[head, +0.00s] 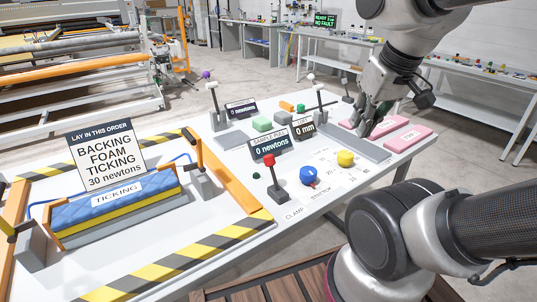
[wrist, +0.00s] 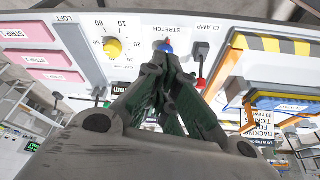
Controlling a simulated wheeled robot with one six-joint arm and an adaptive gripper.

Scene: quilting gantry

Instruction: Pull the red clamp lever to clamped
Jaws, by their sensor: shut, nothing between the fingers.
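The red clamp lever (head: 270,161) stands upright on a dark grey base, behind the printed word CLAMP on the white table. In the wrist view its red knob (wrist: 200,84) shows just right of my fingers, near the CLAMP label at the top. My gripper (head: 366,125) is shut and empty. It is above the right part of the table, by the pink strips, to the right of the lever and apart from it. In the wrist view my gripper (wrist: 163,58) points toward the blue dial.
A blue dial (head: 309,176) and a yellow dial (head: 345,158) sit right of the lever. A frame with striped edges (head: 240,232) holds a blue TICKING pad (head: 117,206) at left. Pink strips (head: 408,136) lie at right.

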